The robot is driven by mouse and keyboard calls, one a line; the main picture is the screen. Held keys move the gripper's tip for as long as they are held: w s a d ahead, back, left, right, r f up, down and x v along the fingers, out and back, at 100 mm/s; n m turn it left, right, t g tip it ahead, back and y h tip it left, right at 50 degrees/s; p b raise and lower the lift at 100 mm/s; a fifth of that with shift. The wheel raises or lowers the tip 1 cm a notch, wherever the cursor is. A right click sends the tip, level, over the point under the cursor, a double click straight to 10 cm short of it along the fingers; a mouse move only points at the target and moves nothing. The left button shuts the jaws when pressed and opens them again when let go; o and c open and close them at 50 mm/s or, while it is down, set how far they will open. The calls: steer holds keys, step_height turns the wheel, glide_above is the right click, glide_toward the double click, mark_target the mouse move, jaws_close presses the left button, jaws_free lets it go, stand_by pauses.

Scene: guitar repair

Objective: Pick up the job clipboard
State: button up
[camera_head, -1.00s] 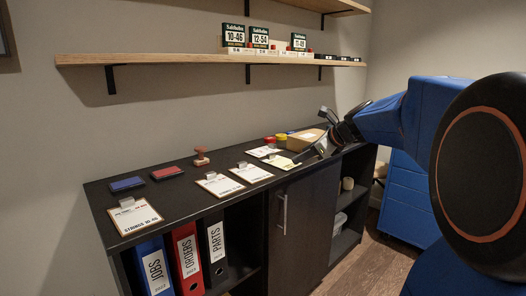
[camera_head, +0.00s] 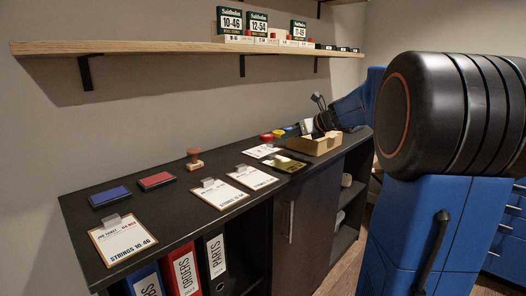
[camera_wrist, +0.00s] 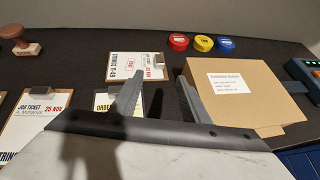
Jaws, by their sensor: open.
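Several clipboards with white sheets lie flat on the dark counter. The nearest one at front left (camera_head: 125,241) reads STRINGS 10-46. Two more, a middle clipboard (camera_head: 221,196) and its neighbour (camera_head: 252,178), lie to its right. At left in the wrist view, a clipboard (camera_wrist: 38,118) reads JOB TICKET, 25 NOV. My gripper (camera_wrist: 160,98) is open, its fingers spread and nothing visibly gripped. Its left finger partly covers a sheet headed ORDER (camera_wrist: 104,101). In the head view it is near the cardboard box.
A cardboard box (camera_head: 316,145) and red, yellow and blue round tins (camera_wrist: 203,43) stand at the counter's far end. Ink pads (camera_head: 156,181) and a stamp (camera_head: 194,160) lie at the back. A shelf (camera_head: 180,47) hangs above. A pale marbled surface fills the wrist view's bottom.

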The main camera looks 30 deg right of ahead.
mark_target(276, 149)
steer(key=x, duration=1.2)
steer(key=shift+w+f, duration=0.25)
steer(key=shift+w, duration=0.1)
steer(key=shift+c, duration=0.7)
jaws_close()
